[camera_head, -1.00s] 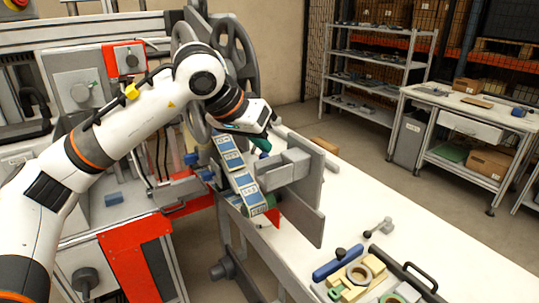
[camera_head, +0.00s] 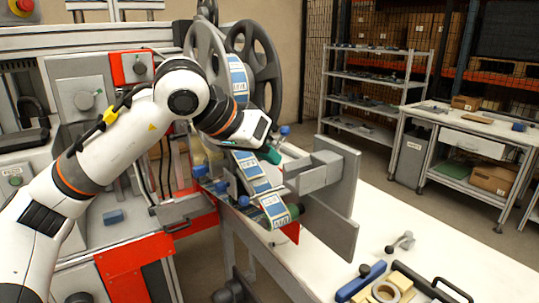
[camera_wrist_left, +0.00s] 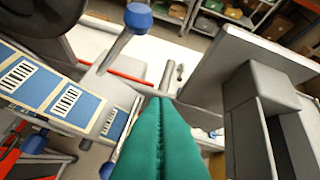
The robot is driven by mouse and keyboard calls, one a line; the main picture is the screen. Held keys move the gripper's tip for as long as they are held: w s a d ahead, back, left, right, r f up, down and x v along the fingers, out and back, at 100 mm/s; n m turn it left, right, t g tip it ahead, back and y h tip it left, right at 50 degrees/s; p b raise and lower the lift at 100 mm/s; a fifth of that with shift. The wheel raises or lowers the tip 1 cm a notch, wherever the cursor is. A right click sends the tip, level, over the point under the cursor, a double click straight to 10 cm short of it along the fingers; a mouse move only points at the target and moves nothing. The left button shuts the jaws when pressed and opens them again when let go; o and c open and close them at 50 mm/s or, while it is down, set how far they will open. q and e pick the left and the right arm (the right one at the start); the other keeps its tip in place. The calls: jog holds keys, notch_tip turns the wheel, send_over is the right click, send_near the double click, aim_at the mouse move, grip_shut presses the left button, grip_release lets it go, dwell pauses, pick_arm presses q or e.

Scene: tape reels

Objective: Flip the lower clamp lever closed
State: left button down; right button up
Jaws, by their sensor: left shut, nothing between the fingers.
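My left gripper (camera_head: 272,155) has teal fingers pressed together and empty. They also fill the lower middle of the left wrist view (camera_wrist_left: 160,120). A blue-knobbed lever (camera_head: 284,130) stands up just beyond the fingers; what looks like the same knob on a grey rod (camera_wrist_left: 138,17) is ahead in the wrist view. The fingertips look apart from it. More blue knobs (camera_head: 221,187) and (camera_head: 243,201) sit left of the labelled tape strip (camera_head: 250,165); in the wrist view one knob (camera_wrist_left: 35,143) is at left. Which lever is the lower one is unclear. My right gripper is out of view.
A grey plate and block (camera_head: 335,190) stand close to the right of the gripper. The dark reel (camera_head: 258,60) rises behind it. Loose tools and a tape roll (camera_head: 385,291) lie on the white bench. The bench's right side is mostly clear.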

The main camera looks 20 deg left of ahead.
pick_arm(q)
jog(key=shift+w+d, duration=0.5)
jog(key=shift+w, duration=0.2)
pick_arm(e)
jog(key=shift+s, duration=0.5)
pick_arm(q)
jog(key=v, duration=1.2)
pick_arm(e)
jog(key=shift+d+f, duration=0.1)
pick_arm(q)
jog(key=shift+f, duration=0.1)
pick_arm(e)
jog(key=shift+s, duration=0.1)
